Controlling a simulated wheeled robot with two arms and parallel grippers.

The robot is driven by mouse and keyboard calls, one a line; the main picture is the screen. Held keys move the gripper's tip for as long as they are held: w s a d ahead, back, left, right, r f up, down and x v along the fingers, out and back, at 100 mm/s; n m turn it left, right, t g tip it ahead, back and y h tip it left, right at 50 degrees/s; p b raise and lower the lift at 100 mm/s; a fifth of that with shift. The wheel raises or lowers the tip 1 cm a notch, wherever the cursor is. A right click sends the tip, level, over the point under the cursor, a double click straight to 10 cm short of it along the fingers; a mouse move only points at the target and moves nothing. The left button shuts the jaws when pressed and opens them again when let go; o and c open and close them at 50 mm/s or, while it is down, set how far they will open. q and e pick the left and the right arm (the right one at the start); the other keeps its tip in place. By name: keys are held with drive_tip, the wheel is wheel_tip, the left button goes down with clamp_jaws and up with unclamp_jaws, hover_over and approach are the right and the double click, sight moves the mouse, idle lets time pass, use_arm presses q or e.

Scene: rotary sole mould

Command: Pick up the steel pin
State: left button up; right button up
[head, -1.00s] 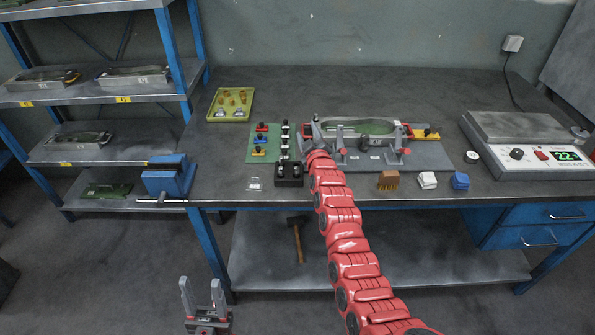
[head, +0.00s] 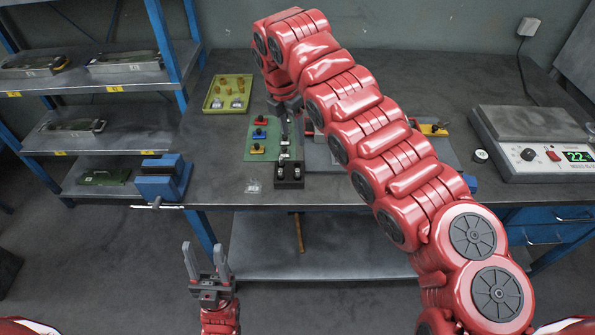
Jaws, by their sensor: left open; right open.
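My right gripper (head: 290,128) points down over the strip of small dark and pale parts beside the green mat (head: 258,152); its jaws are open but partly hidden by its own wrist. I cannot single out the steel pin; small bright metal parts show in the black block (head: 289,176) just in front of the gripper and in the yellow-green tray (head: 214,103). My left gripper (head: 206,258) is open and empty, low in front of the bench, far from these parts.
My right arm hides most of the grey mould fixture. A scale (head: 530,140) stands at the right of the bench (head: 410,80). A blue vise (head: 162,180) is at the left, by the shelves (head: 100,92). A small clear item (head: 253,186) lies near the front edge.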

drive_tip(key=p, duration=0.4)
hover_over(297, 170)
wheel_tip(297, 170, down, 11)
wheel_tip(297, 170, down, 4)
drive_tip(key=shift+s+a+p, duration=0.1)
drive_tip(key=shift+a+p, duration=0.05)
drive_tip(key=shift+p, duration=0.65)
drive_tip(key=shift+f, duration=0.45)
clamp_jaws()
